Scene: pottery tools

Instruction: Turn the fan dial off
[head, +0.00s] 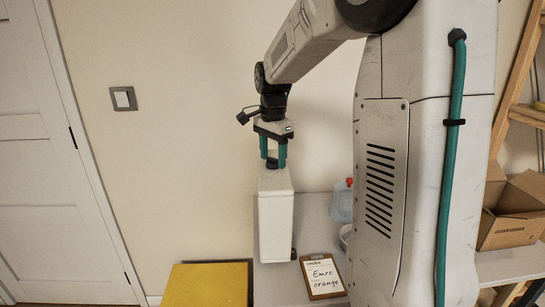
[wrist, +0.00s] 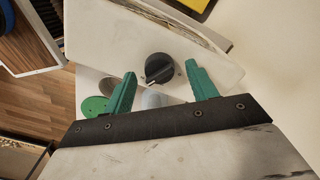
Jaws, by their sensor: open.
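The dial (wrist: 159,68) is a round black knob with a pale pointer line, seen in the wrist view on a white box (wrist: 95,30). The line points toward the lower left of that view. In the head view the tall white box (head: 275,225) stands by the wall. My gripper (head: 273,161) points down over its top, and a dark piece shows between the fingers. In the wrist view my gripper (wrist: 160,70) has its teal fingers apart, one on each side of the dial, with gaps. I cannot tell the height between fingertips and dial.
A yellow board (head: 207,285) is at lower left. A cardboard box (head: 512,222) is at right. A green disc (wrist: 95,105) shows below the box.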

